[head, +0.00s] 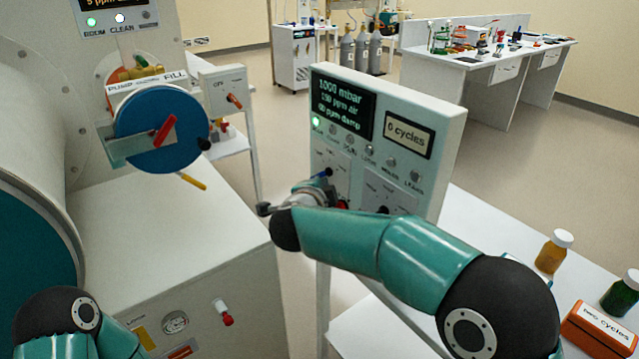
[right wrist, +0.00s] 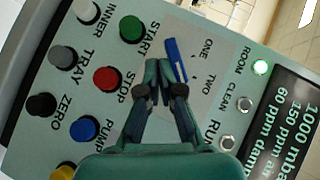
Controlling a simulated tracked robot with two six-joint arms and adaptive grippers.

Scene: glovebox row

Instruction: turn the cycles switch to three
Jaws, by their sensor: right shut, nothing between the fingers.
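The cycles switch appears to be the blue lever (right wrist: 175,58) on the control panel, beside the printed words ONE and TWO; I see no word three. The lever's blue tip also shows in the head view (head: 322,173). The panel's small display (head: 409,135) seems to read 0 cycles. My right gripper (right wrist: 159,72) is shut and empty in front of the panel. Its fingertips are right beside the lever; I cannot tell whether they touch it. In the head view my right gripper (head: 326,188) partly hides the switch area. My left gripper is out of view.
The green START (right wrist: 131,29) and red STOP (right wrist: 105,78) buttons sit close beside my right fingers. A second panel switch (head: 383,209) shows past my right wrist. Bottles and an orange box (head: 598,330) stand on the right bench. A glovebox (head: 150,210) fills the left.

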